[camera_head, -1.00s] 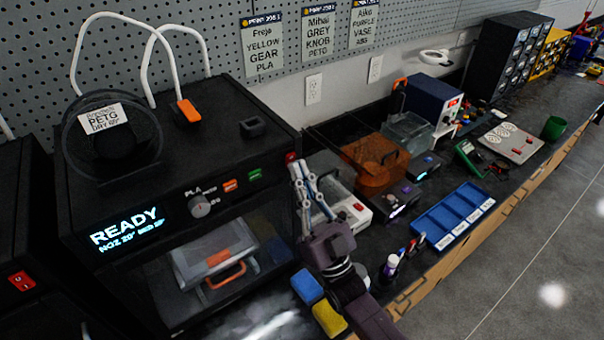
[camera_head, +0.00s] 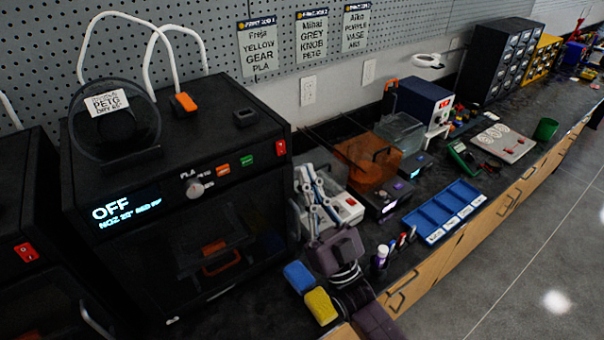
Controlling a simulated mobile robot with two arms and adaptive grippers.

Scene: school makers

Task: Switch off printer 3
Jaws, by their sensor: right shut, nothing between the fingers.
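A black printer (camera_head: 180,165) stands at the left, and its display (camera_head: 126,208) reads "OFF" with a smaller line below. I see no printer number on it. Its red switch (camera_head: 280,148) is at the right end of the front panel, uncovered. The inside behind the front door is dark; an orange handle shows dimly. My right gripper (camera_head: 309,174) is shut and empty, to the right of and below the switch, apart from it. My left gripper is not in view.
Another black machine with a red switch (camera_head: 26,252) is at the left edge. A blue block (camera_head: 299,277) and a yellow block (camera_head: 320,306) lie by my right wrist. A blue tray (camera_head: 445,212), small bottles and an orange box (camera_head: 368,160) crowd the bench to the right.

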